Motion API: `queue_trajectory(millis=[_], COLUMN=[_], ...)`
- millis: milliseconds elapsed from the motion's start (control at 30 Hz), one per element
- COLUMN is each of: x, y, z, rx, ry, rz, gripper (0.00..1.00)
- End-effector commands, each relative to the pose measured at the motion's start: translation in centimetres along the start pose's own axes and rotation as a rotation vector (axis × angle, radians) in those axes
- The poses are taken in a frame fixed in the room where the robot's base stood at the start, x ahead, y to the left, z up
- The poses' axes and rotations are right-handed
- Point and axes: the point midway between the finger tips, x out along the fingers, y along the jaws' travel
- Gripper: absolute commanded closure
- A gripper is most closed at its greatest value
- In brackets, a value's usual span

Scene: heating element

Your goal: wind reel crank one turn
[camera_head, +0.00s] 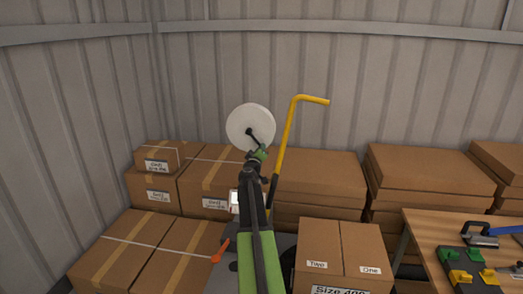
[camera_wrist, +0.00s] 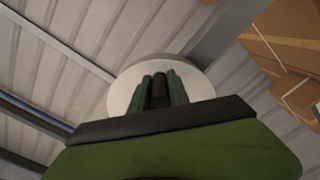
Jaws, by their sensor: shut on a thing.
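The reel (camera_head: 241,118) is a white round disc standing upright in the middle of the head view. Its dark crank (camera_head: 253,136) runs from near the disc's centre down and right to my gripper (camera_head: 259,153). In the wrist view the white reel disc (camera_wrist: 122,92) lies behind my green fingers. My gripper (camera_wrist: 160,86) is shut on a dark piece between the fingers, which appears to be the crank handle (camera_wrist: 159,88). The fingers hide most of the handle, and my arm covers the area below the reel.
A yellow bent bar (camera_head: 285,140) rises close to the right of the reel. Stacked cardboard boxes (camera_head: 318,178) line the corrugated wall. A wooden table (camera_head: 425,225) with tools stands at the right. An orange-tipped lever (camera_head: 217,257) is left of my arm.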

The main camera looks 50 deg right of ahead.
Motion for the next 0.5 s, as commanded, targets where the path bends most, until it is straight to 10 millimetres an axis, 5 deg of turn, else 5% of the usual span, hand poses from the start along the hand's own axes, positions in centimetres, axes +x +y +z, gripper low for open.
queue_trajectory(millis=[67,100,233,500], x=[-0.1,-0.12,-0.14,-0.18], y=[0.09,0.05,-0.07,-0.16], z=[0.29,0.23,0.06,-0.12], rx=[0.002,0.002,0.002,0.001], ry=[-0.007,-0.006,-0.003,0.0], rz=[0.005,0.004,0.002,0.0], gripper=[1.0,0.74,0.57,0.57])
